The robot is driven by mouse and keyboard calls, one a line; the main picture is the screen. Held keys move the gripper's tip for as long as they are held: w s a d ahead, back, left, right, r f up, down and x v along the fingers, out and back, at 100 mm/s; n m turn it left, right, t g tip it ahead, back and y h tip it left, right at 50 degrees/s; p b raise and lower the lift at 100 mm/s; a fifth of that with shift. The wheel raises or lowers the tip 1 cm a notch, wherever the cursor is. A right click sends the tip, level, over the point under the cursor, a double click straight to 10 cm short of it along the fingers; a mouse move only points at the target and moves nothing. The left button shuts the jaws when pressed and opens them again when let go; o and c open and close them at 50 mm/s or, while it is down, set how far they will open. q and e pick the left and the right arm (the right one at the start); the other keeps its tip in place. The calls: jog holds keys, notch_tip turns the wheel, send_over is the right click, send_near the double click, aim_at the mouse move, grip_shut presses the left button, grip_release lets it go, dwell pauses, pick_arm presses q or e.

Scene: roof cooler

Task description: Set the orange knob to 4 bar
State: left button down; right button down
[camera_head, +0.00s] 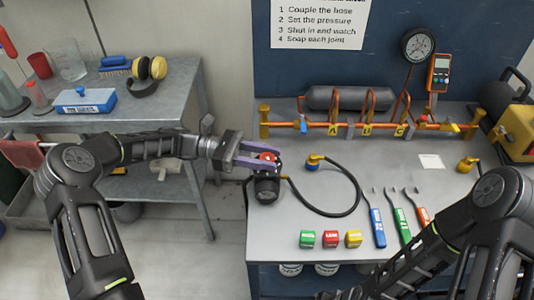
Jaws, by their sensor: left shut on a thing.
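My left gripper (268,161) reaches in from the left to the front left of the grey workbench. Its purple fingers are shut on a small orange-red knob (268,156) on top of a dark round regulator body (267,188). The fingers cover part of the knob, and no scale or pointer on it can be read. A round black gauge (418,44) hangs on the blue back panel; its reading is too small to tell. My right arm crosses the lower right and runs out at the bottom edge, its gripper out of sight.
A black hose (335,213) curls over the bench (280,225) beside a brass-and-blue coupling (314,162). Several coloured blocks (331,238) and spanners (378,225) lie in front. An orange pipe manifold (365,125) stands behind. A side table (170,85) stands left, across a gap.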

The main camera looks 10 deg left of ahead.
aim_at(267, 157)
pick_arm(q)
jog(key=shift+r+m+g+p, duration=0.1)
jog(key=shift+m+g+p, duration=0.35)
jog(key=shift+g, duration=0.35)
jog(key=c, duration=0.9)
grip_release()
jog(key=shift+c, duration=0.2)
notch_tip(267, 157, up, 10)
jog(key=shift+f+b, duration=0.1)
jog(key=shift+b, duration=0.25)
